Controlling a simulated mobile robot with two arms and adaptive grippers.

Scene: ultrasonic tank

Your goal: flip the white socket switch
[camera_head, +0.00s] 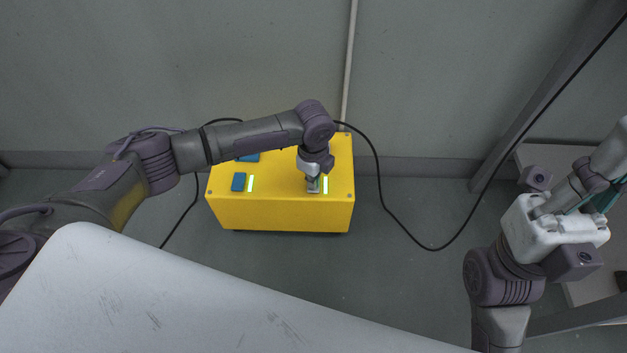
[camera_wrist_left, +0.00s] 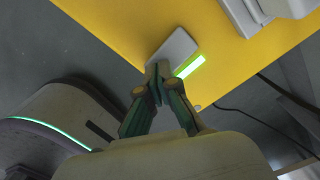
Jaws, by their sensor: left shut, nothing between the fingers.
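The yellow box (camera_head: 280,212) stands on the floor against the wall, with switches and lit strips on its top. My left gripper (camera_head: 313,188) is over the right part of its top, pointing down. In the left wrist view the white switch (camera_wrist_left: 176,46) is a pale rounded plate on the yellow face, beside a lit green strip (camera_wrist_left: 190,66). My left fingers (camera_wrist_left: 158,74) are shut and empty, with their tips at the switch's near edge; I cannot tell whether they touch it. In the head view the gripper mostly covers the switch. My right gripper (camera_head: 600,200) is far right, partly cut off.
A blue switch (camera_head: 239,182) with a lit strip sits left on the box, and another blue one (camera_head: 249,158) is partly behind my left arm. Black cables (camera_head: 402,225) run beside the box. A scratched white surface (camera_head: 190,300) fills the foreground.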

